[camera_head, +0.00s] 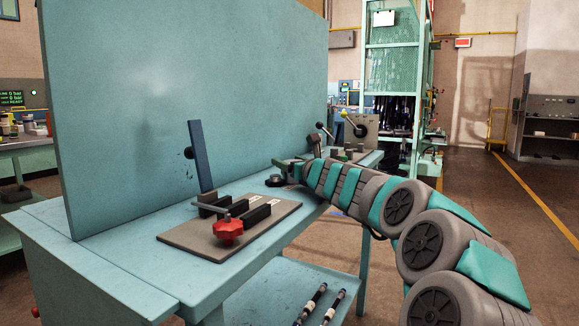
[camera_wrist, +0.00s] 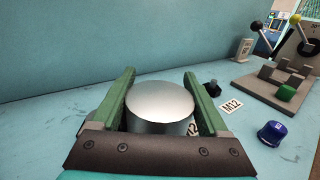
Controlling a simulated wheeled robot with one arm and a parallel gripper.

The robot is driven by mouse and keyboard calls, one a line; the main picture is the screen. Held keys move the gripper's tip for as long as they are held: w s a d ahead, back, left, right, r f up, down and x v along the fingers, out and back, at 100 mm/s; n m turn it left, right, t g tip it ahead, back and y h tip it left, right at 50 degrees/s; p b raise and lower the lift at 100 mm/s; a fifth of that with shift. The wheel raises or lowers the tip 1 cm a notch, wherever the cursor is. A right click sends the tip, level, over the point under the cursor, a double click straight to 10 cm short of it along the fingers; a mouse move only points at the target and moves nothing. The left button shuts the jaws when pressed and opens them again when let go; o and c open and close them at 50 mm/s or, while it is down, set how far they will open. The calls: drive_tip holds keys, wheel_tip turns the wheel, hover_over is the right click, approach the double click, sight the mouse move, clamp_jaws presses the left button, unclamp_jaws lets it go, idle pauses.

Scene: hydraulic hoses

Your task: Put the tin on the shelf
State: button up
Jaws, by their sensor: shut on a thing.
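The tin (camera_wrist: 160,104) is a round silver can with a plain shiny lid and part of a printed label low on its right side. My gripper (camera_wrist: 159,74) has its two green fingers closed on either side of it in the wrist view. I cannot tell whether its base touches the bench top. In the head view my arm reaches over the far part of the teal bench (camera_head: 150,245), and the tin is not clearly visible there. A lower shelf (camera_head: 262,300) shows under the bench, with dark hose pieces (camera_head: 316,300) lying on it.
A tall teal back panel (camera_wrist: 90,35) rises behind the bench top. Right of the tin are a small black part (camera_wrist: 212,89), an M12 card (camera_wrist: 231,106), a blue cap (camera_wrist: 272,133) and a grey fixture (camera_wrist: 285,80). A clamp board with a red knob (camera_head: 228,230) sits nearer.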

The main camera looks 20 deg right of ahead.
drive_tip(key=o, duration=1.5)
